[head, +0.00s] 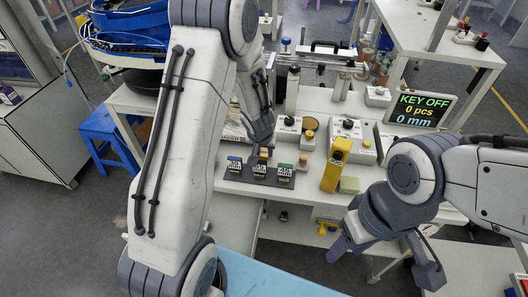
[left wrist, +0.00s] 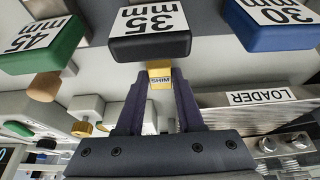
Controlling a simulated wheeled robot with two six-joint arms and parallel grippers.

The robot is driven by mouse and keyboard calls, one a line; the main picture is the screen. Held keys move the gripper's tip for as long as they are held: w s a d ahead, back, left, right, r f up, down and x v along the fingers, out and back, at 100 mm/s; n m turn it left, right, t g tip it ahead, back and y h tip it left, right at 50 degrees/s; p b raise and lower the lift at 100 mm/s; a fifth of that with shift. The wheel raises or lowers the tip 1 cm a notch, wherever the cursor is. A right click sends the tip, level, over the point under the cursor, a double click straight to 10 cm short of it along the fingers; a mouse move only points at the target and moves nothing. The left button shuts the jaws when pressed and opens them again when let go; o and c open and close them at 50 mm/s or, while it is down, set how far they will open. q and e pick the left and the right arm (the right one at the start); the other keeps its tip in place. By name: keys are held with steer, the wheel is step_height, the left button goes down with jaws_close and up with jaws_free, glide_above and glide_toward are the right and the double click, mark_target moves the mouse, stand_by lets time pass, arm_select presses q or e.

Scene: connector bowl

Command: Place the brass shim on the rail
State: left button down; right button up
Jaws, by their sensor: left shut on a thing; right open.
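The brass shim (left wrist: 160,76) is a small yellow piece marked "SHIM" between the fingertips of my left gripper (left wrist: 155,92), which is shut on it. In the head view the shim (head: 264,153) shows at the tip of my left gripper (head: 264,148), just behind the middle block. In the left wrist view it appears close to the 35 mm block (left wrist: 150,45); I cannot tell if they touch. My right gripper (head: 385,264) is open and empty at the lower right, in front of the bench. I cannot tell for sure which part is the rail.
A dark plate (head: 232,187) carries blue, black and green labelled blocks. A bar marked "LOADER" (left wrist: 255,98) lies right in the wrist view. A yellow device (head: 336,165), a sponge-like block (head: 349,185) and a display (head: 418,109) reading "KEY OFF, 0 pcs, 0 mm" stand to the right.

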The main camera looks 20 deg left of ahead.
arm_select(q)
steer(key=shift+f, duration=0.2)
steer(key=c, duration=0.5)
jaws_free()
steer(key=shift+c, duration=0.2)
steer(key=shift+r, duration=0.1)
